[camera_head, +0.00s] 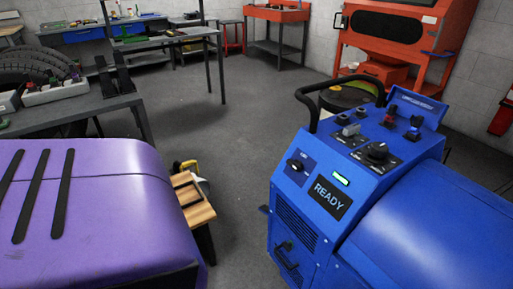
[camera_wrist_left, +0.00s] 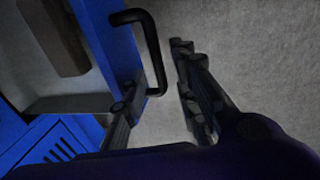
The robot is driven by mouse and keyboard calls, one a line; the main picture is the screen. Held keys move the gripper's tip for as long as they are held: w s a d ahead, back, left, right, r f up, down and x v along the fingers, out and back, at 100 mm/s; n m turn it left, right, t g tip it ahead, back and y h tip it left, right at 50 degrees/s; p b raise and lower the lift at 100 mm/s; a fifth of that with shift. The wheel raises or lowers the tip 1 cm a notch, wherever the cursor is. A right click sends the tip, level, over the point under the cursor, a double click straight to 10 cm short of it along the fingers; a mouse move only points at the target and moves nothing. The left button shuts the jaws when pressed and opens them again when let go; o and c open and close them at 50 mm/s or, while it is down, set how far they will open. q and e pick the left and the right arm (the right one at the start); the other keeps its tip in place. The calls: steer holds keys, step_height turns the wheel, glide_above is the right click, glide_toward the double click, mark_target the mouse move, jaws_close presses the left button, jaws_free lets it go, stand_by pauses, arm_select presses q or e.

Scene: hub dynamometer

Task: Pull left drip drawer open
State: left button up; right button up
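In the left wrist view a black bar handle (camera_wrist_left: 156,50) is fixed to a narrow blue front panel (camera_wrist_left: 113,45). Behind that panel is a dark recess with grey and brown surfaces. I cannot tell for sure how far the drawer stands out. My left gripper (camera_wrist_left: 160,95) is open, one finger on each side of the handle's near end. The left finger is close to the handle; contact is unclear. In the head view the blue dynamometer (camera_head: 320,190) reads "READY" and has a dark handle (camera_head: 287,258) low on its front. Neither gripper shows there.
A blue vented panel (camera_wrist_left: 55,145) is at the lower left of the wrist view; grey floor is to the right. In the head view a purple body (camera_head: 110,215) with black strips and a small wooden-topped stand (camera_head: 195,205) are left of the dynamometer. Floor between them is narrow.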

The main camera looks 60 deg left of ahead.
arm_select(q)
step_height(320, 180, up, 7)
steer(key=s, duration=0.1)
steer(key=shift+s+f, duration=0.15)
stand_by(0.7)
